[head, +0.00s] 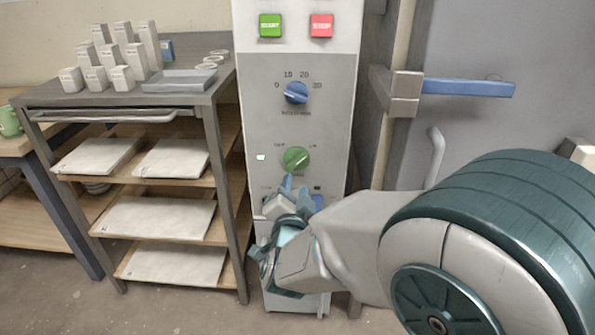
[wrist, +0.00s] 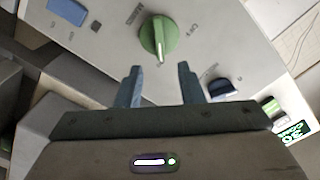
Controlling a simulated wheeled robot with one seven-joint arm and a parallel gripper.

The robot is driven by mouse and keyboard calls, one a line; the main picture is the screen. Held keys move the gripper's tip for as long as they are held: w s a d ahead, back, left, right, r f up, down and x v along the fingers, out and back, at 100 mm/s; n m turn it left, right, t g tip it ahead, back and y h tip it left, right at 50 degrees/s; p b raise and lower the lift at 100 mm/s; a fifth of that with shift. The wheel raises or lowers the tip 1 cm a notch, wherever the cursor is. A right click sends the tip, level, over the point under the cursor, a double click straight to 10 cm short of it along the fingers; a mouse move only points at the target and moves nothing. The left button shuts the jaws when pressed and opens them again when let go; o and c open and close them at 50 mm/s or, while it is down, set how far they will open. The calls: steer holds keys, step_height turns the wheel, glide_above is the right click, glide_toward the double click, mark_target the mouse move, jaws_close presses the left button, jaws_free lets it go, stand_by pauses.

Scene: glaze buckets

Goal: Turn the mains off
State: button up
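A green rotary knob (head: 295,159) sits on the white front panel (head: 262,120), with small labels on both sides of its top. In the wrist view, the green knob (wrist: 158,38) has a white pointer mark at its lower edge, and the label at its right looks like OFF. My gripper (head: 295,192) is just below the green knob in the head view. In the wrist view my gripper (wrist: 159,82) is open, with two blue-grey fingers apart and nothing between them. The knob lies beyond the fingertips, and I cannot tell whether they touch the panel. My gripper hides part of the lower panel.
A blue dial (head: 296,92), a green START button (head: 270,25) and a red STOP button (head: 321,25) are higher on the panel. A shelf rack (head: 228,165) with pale slabs stands left. A blue-handled latch (head: 465,88) projects at right.

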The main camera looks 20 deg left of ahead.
mark_target(298, 163)
steer(key=b+x, duration=0.1)
steer(key=x, duration=0.7)
steer(key=shift+w, duration=0.4)
jaws_close()
